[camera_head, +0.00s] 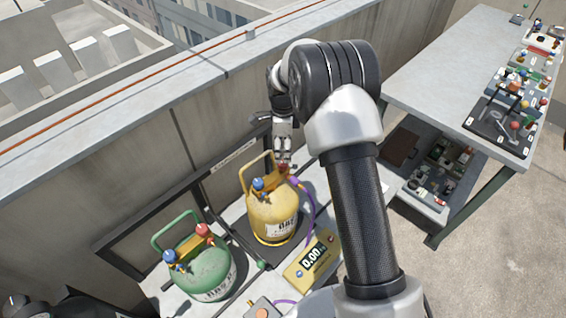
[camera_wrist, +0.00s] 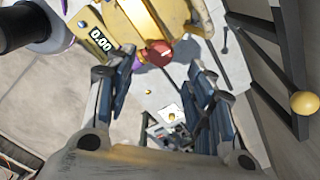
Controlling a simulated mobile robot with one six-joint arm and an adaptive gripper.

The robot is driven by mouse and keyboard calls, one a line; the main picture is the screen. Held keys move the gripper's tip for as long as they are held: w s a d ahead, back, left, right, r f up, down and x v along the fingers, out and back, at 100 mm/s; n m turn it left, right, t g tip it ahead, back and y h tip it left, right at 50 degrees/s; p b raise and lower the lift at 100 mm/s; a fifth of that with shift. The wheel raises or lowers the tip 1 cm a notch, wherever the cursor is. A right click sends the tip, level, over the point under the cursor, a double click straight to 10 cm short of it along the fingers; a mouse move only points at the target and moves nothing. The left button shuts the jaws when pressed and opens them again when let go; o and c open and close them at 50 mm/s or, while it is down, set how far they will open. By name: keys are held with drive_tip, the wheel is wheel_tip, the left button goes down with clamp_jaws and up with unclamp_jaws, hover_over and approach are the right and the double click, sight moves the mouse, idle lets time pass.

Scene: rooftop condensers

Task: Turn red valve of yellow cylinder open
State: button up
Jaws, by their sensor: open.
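The yellow cylinder (camera_head: 272,215) stands upright on a dark pad in the head view, with a yellow handle and a blue valve (camera_head: 257,184) on its left. Its red valve (camera_head: 283,169) is on the right of the top, partly hidden by my gripper. In the wrist view the red valve (camera_wrist: 158,53) shows clearly at the top middle, beside the yellow handle. My gripper (camera_head: 284,158) is at the red valve in the head view. In the wrist view its fingers (camera_wrist: 160,82) are apart, with the red valve just beyond the tips; I cannot tell if they touch it.
A green cylinder (camera_head: 204,268) with red and blue valves stands left of the yellow one. A yellow meter (camera_head: 312,262) reading 0.00 lies in front, with a purple hose. A parapet wall (camera_head: 130,150) runs behind. A grey table (camera_head: 440,75) with parts stands right.

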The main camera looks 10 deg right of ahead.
sight(283, 163)
wheel_tip(283, 163, down, 6)
drive_tip(key=shift+f+b, duration=0.1)
drive_tip(key=shift+b, duration=0.5)
drive_tip(key=c, duration=1.1)
drive_tip(key=shift+o, duration=0.2)
